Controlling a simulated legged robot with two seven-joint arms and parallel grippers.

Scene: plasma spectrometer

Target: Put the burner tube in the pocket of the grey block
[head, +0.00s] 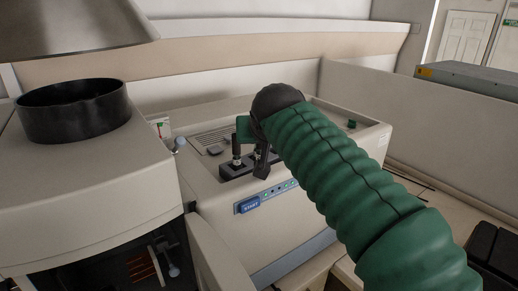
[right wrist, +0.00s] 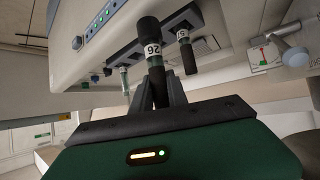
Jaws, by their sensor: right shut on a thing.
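My right gripper (head: 261,168) is at the control panel end of the beige instrument, over the dark grey block (head: 232,171). In the right wrist view its fingers (right wrist: 157,95) are shut on a dark burner tube (right wrist: 149,32) with a white numbered label. The tube's far end overlaps the block (right wrist: 182,20) in that view; I cannot tell whether it is seated in a pocket. In the head view the held tube is mostly hidden by the gripper. My left gripper is not in view.
Another dark labelled tube (right wrist: 187,55) stands at the block, also seen in the head view (head: 236,146). A paler tube (right wrist: 125,80) is at the block's other end. A blue start button (head: 249,207) is on the panel. A black round collar (head: 73,110) stands left.

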